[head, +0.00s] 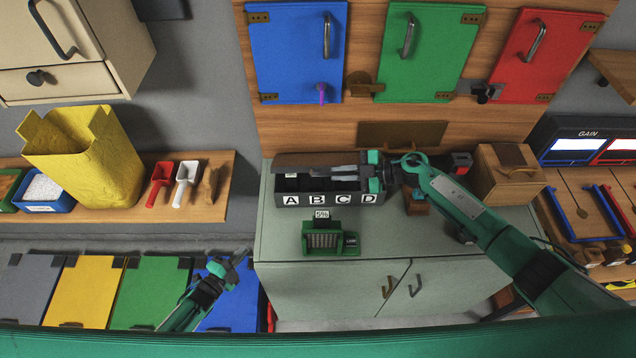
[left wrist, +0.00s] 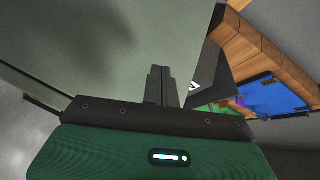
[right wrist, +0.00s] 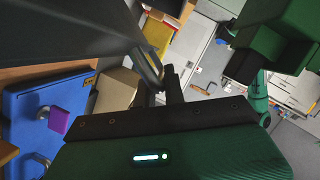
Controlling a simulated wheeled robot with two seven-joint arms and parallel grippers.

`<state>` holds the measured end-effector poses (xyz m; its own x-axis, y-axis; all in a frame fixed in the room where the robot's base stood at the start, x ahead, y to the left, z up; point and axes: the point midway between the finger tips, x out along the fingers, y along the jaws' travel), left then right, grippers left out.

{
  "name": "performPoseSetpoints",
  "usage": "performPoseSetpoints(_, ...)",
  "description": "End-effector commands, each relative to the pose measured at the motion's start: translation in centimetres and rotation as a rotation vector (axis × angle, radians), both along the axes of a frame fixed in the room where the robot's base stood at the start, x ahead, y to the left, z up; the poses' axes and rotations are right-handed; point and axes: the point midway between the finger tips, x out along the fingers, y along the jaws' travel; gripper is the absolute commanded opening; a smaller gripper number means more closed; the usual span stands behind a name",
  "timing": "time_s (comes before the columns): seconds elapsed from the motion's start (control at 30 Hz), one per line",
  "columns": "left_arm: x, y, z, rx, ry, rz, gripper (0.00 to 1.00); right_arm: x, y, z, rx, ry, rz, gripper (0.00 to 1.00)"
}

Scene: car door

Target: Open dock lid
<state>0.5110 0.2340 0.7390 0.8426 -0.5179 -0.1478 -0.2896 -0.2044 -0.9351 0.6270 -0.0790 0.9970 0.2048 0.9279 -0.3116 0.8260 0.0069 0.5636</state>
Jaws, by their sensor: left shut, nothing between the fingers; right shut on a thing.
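The dock is a dark box (head: 331,198) with white letters A, B, C, D on its front, standing on the grey-green cabinet. Its brown-topped lid (head: 318,158) is raised along the back, and dark compartments show beneath it. My right gripper (head: 330,172) reaches in from the right and is shut on the lid's edge; the exact contact is hard to see. In the right wrist view the dark lid (right wrist: 65,32) fills the upper left beside the shut fingers (right wrist: 172,84). My left gripper (head: 228,266) is shut and empty, low on the left, away from the dock; its fingers show in the left wrist view (left wrist: 160,86).
A green tray device (head: 325,240) stands in front of the dock. A wooden box (head: 507,177) stands to the right on the cabinet. Blue (head: 290,55), green (head: 430,55) and red (head: 545,60) doors are on the wooden wall behind. The cabinet's front left top is clear.

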Motion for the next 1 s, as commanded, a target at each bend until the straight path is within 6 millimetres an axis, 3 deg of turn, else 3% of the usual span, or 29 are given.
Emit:
performPoseSetpoints(0.03, 1.7, -0.4, 2.5, 0.034, -0.114, -0.065, 0.00, 0.1, -0.1, -0.1, -0.004, -0.001, -0.002, 0.00)
performPoseSetpoints(0.17, 4.2, -1.7, 8.6, 0.115, -0.411, -0.227, 0.00, 0.1, -0.1, -0.1, -0.004, -0.001, -0.002, 0.00)
performPoseSetpoints(0.23, 5.1, -3.7, 12.2, 0.161, -0.592, -0.334, 0.00, 0.1, -0.1, -0.1, -0.004, -0.001, -0.002, 0.00)
performPoseSetpoints(0.3, 5.2, -6.7, 14.3, 0.204, -0.714, -0.435, 0.00, 0.1, -0.1, -0.1, -0.004, -0.002, -0.002, 0.00)
performPoseSetpoints(0.4, 5.2, -10.0, 16.3, 0.259, -0.834, -0.542, 0.00, 0.1, -0.1, -0.1, -0.004, -0.002, -0.002, 0.00)
performPoseSetpoints(0.53, 5.1, -12.9, 18.1, 0.320, -0.959, -0.648, 0.00, 0.1, -0.1, -0.1, -0.003, -0.002, -0.001, 0.00)
performPoseSetpoints(0.87, 5.0, -16.0, 19.7, 0.378, -1.071, -0.739, 0.00, 0.1, -0.1, 0.0, -0.002, -0.002, -0.002, 0.00)
performPoseSetpoints(1.0, 5.4, -18.1, 20.1, 0.376, -1.070, -0.740, 0.00, 0.1, -0.1, 0.0, -0.002, -0.002, -0.002, 0.00)
